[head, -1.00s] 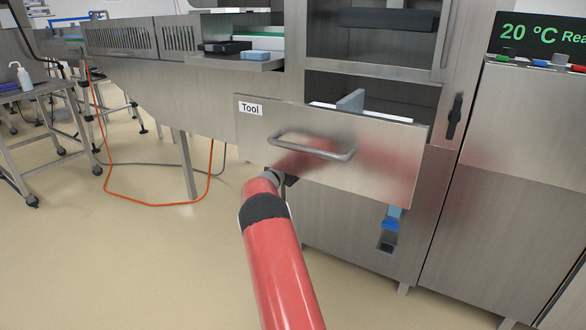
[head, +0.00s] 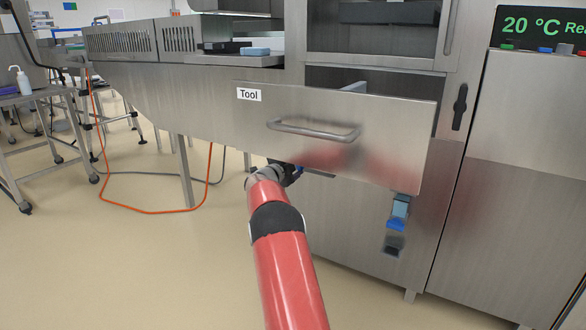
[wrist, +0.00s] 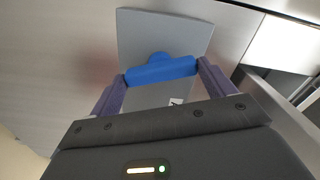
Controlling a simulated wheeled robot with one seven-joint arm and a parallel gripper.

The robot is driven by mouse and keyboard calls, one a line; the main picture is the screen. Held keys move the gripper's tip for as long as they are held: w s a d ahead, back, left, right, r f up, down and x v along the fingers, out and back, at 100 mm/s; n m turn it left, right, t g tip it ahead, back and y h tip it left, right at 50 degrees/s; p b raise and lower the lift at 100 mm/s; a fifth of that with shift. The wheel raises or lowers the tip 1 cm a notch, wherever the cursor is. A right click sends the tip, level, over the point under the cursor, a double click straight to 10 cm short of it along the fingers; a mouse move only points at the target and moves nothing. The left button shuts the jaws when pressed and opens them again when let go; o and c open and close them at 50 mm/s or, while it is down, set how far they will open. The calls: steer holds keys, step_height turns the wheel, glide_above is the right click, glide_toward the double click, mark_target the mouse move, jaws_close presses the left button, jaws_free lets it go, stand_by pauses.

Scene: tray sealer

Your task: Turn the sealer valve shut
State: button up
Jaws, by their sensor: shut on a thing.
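My gripper (head: 290,172) is below the open drawer marked "Tool" (head: 395,150), at the end of my red arm. In the wrist view its two purple fingers stand at either end of a blue bar-shaped handle (wrist: 160,70), shut on it. I take this to be the sealer valve's handle. A grey plate (wrist: 165,32) lies behind it, and a rounded blue part shows at the bar's middle. How far the valve is turned cannot be told.
The drawer, with its bar handle (head: 313,130), sticks out just above my gripper. A black door handle (head: 460,107) is on the right. A blue fitting (head: 396,225) is low on the cabinet front.

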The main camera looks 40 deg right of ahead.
steer(key=shift+m+b, duration=0.6)
steer(key=shift+m, duration=1.6)
steer(key=shift+f, duration=0.1)
steer(key=o, duration=0.9)
steer(key=shift+a, duration=0.1)
steer(key=v, duration=0.7)
steer(key=shift+s+a, duration=0.2)
steer(key=shift+a, duration=0.1)
